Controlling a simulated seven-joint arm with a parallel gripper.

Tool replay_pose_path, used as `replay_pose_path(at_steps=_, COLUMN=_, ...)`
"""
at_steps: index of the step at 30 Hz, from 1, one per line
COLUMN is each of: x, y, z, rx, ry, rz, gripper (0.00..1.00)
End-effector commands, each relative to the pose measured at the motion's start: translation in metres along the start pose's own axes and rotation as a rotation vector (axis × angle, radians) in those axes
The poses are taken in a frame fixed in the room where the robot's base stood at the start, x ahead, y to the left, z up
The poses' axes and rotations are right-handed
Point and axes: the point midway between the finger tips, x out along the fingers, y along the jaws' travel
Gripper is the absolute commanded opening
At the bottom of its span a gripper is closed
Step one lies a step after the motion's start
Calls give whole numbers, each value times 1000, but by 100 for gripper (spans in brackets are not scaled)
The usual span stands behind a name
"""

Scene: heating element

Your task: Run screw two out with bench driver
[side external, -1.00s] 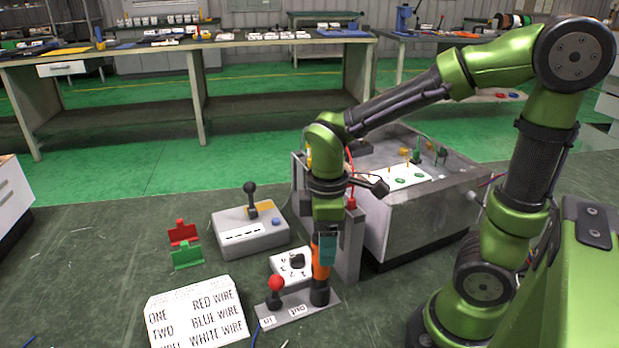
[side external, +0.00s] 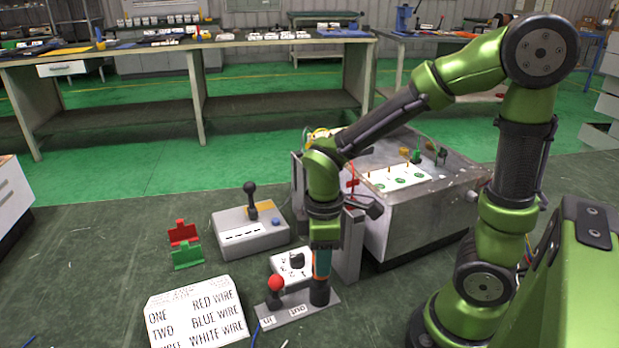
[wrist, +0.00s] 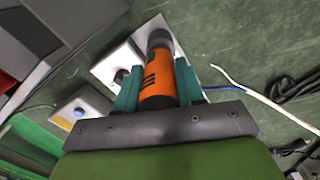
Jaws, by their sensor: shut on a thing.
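The bench driver (side external: 320,294), an orange and black cylinder, stands upright on a grey plate (side external: 290,313) with labels. In the wrist view, the driver's orange body (wrist: 157,85) is between my teal fingers. My gripper (side external: 321,268) is shut on the driver from above; its black lower end appears to rest on the plate. A red-knobbed lever (side external: 276,284) stands on the same plate. A metal box (side external: 420,215) at the right carries a white panel (side external: 398,179) with several brass-coloured posts; I cannot tell which is screw two.
A white box with a black knob (side external: 292,264) sits just behind the plate. A grey joystick box (side external: 250,232), red and green clips (side external: 186,245) and a wire-list card (side external: 197,316) lie to the left. A grey post (side external: 350,245) stands close to my gripper's right.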

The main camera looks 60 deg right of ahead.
Motion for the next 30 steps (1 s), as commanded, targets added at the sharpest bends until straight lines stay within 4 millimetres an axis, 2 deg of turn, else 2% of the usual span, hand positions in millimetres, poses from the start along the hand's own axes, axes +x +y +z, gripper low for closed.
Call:
replay_pose_path(at_steps=11, x=-6, y=1, z=-1, rx=0, ry=4, rz=2, gripper=0)
replay_pose_path(at_steps=14, x=-21, y=1, z=-1, rx=2, ry=6, rz=3, gripper=0)
replay_pose_path(at_steps=21, x=-69, y=1, z=-1, rx=1, ry=7, rz=4, gripper=0)
replay_pose_path(at_steps=26, x=-94, y=1, z=-1, rx=0, ry=5, rz=4, gripper=0)
replay_pose_path(at_steps=30, x=-124, y=1, z=-2, rx=1, ry=8, rz=5, gripper=0)
